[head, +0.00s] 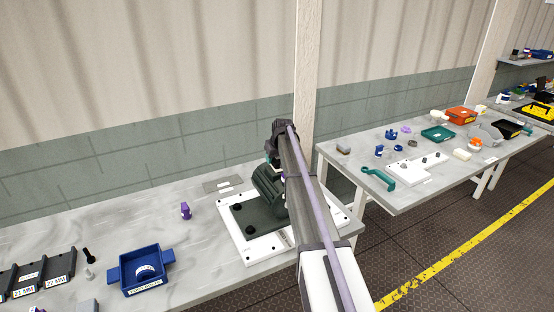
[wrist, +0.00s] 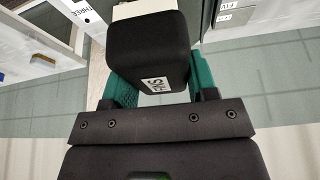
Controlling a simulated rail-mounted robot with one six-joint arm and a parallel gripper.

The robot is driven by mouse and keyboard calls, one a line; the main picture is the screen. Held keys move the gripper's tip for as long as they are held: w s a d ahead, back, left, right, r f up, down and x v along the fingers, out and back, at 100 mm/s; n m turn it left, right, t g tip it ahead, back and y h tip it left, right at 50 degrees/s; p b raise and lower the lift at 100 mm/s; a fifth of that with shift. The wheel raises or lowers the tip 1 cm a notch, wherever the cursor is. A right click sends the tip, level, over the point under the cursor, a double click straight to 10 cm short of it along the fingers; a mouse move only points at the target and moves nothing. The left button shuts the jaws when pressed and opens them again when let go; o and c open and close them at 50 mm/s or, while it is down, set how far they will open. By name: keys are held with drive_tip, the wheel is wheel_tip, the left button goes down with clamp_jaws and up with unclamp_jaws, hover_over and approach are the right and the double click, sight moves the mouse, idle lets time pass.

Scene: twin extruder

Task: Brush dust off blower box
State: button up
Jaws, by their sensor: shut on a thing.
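The likely blower box is a dark green ribbed unit (head: 265,190) on a white board (head: 228,240) at the right end of the near table; my arm hides part of it. My gripper, its green fingers in the wrist view (wrist: 162,85), is shut on a black block with a label that seems to read FINS (wrist: 148,45). A pale part shows at the block's far end, perhaps a brush head. In the head view my gripper is mostly hidden behind my arm, near the ribbed unit. I cannot tell whether the block touches it. No dust can be made out.
A blue tray (head: 145,268), a dark labelled rack (head: 40,275) and a small purple piece (head: 185,210) stand on the near table to the left. A grey plate (head: 222,184) lies behind the board. A second table (head: 400,200) with several parts stands to the right, beyond a post.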

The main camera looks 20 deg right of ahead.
drive_tip(key=shift+w+f, duration=0.1)
drive_tip(key=shift+w, duration=0.5)
wheel_tip(320, 180, up, 6)
drive_tip(key=p, duration=0.6)
drive_tip(key=shift+a, duration=0.1)
